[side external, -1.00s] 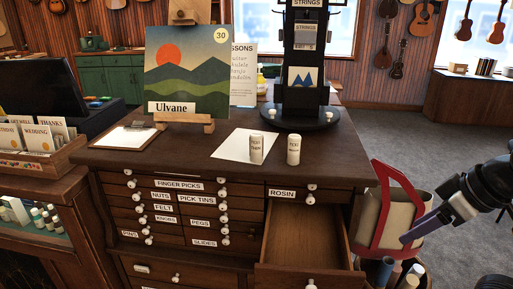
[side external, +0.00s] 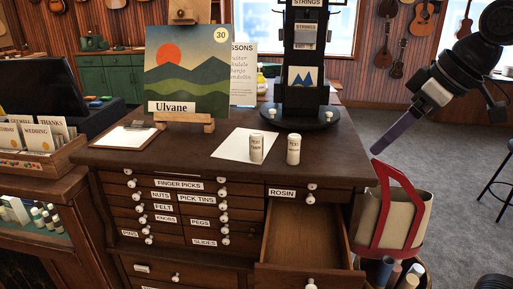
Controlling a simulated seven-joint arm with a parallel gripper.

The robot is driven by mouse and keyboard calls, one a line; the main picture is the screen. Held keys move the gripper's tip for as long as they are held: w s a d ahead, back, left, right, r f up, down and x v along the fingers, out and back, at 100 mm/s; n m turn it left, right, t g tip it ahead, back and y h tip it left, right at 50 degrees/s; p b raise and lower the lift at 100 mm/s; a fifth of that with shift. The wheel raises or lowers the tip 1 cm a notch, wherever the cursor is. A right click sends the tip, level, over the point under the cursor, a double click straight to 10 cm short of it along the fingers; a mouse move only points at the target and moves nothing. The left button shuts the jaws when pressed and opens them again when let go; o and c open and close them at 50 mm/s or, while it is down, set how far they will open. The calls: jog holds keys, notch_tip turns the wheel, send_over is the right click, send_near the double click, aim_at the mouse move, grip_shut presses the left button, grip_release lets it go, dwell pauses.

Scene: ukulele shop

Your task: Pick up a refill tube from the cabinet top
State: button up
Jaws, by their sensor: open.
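Two white refill tubes with dark lettering stand upright, side by side, on the cabinet top (side external: 190,160). The left tube (side external: 256,148) stands at the edge of a white sheet of paper. The right tube (side external: 293,149) stands just right of it on the bare wood. My gripper (side external: 377,150) is in the air to the right of both tubes, near the cabinet's right edge, pointing down and left. It is open and empty, seen side-on, so one finger mostly hides the other. It touches neither tube.
A dark strings display stand (side external: 303,75) rises behind the tubes. A painting on an easel (side external: 188,72) and a clipboard (side external: 127,136) are at left. An open rosin drawer (side external: 308,235) juts out in front. A bag with red handles (side external: 385,215) stands below my gripper.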

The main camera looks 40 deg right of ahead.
jog(key=w+r+n, duration=0.1)
jog(key=w+r, duration=0.5)
jog(key=w, duration=0.5)
jog(key=g, duration=0.1)
send_over(260, 134)
jog(key=s+d, duration=0.2)
jog(key=s, duration=0.3)
notch_tip(260, 134, down, 4)
jog(key=shift+n+g+y, duration=0.3)
jog(key=shift+g+y, duration=0.1)
jog(key=shift+g, duration=0.1)
jog(key=x, duration=1.1)
jog(key=shift+a, duration=0.1)
jog(key=shift+x, duration=3.1)
jog(key=shift+s+a, duration=0.15)
grip_shut()
